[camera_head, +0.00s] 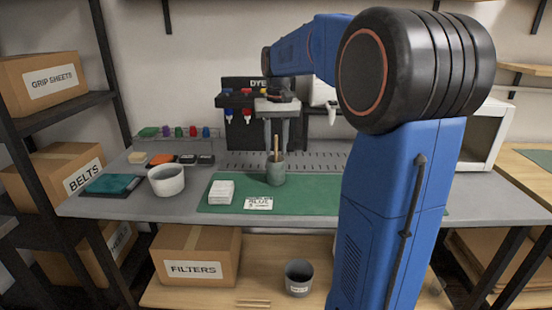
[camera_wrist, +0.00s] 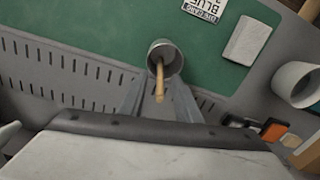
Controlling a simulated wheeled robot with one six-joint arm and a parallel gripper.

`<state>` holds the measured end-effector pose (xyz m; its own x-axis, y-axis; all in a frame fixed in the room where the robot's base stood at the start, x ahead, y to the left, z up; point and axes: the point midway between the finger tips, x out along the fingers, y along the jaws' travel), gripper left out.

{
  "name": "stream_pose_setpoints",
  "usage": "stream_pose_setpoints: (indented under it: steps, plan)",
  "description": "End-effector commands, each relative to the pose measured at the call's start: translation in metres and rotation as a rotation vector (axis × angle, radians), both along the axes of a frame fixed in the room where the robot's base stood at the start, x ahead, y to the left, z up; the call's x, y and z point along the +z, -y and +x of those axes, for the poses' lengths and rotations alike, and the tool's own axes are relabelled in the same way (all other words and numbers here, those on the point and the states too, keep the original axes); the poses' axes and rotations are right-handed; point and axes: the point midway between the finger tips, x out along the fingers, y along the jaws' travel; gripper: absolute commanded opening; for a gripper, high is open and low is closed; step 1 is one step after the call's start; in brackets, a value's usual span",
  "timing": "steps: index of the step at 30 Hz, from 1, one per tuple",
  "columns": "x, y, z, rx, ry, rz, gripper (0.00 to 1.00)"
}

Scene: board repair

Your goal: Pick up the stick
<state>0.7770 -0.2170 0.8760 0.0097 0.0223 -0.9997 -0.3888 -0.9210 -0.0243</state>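A thin wooden stick (camera_head: 276,144) stands upright in a grey cup (camera_head: 275,175) on the green mat (camera_head: 320,199). In the wrist view the stick (camera_wrist: 160,80) juts out of the cup (camera_wrist: 172,53) toward the camera, leaning on its rim. My gripper (camera_head: 276,146) points down over the cup. In the wrist view my gripper (camera_wrist: 158,88) has its two fingers apart, one on each side of the stick, with visible gaps. Nothing is held. I cannot tell exactly how deep the fingertips are relative to the stick's top.
A white block (camera_head: 221,192) and a BLUE label card (camera_head: 259,203) lie left of the cup. A white bowl (camera_head: 166,180) stands further left. A dye rack (camera_head: 245,110) stands behind. The mat right of the cup is partly hidden by my arm.

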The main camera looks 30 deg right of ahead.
Motion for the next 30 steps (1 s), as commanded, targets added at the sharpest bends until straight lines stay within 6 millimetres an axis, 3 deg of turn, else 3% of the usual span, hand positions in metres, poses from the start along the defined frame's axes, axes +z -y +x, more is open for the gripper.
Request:
stream_pose_setpoints:
  steps: [1, 4, 19, 30]
  plan:
    - [0.000, 0.000, 0.000, 0.000, 0.000, 0.000, 0.23]
    - [0.000, 0.000, 0.000, 0.000, 0.000, 0.000, 0.00]
    - [0.006, 0.000, 0.000, 0.000, 0.000, 0.000, 0.00]
    - [0.068, 0.000, 0.001, 0.000, 0.002, -0.001, 0.00]
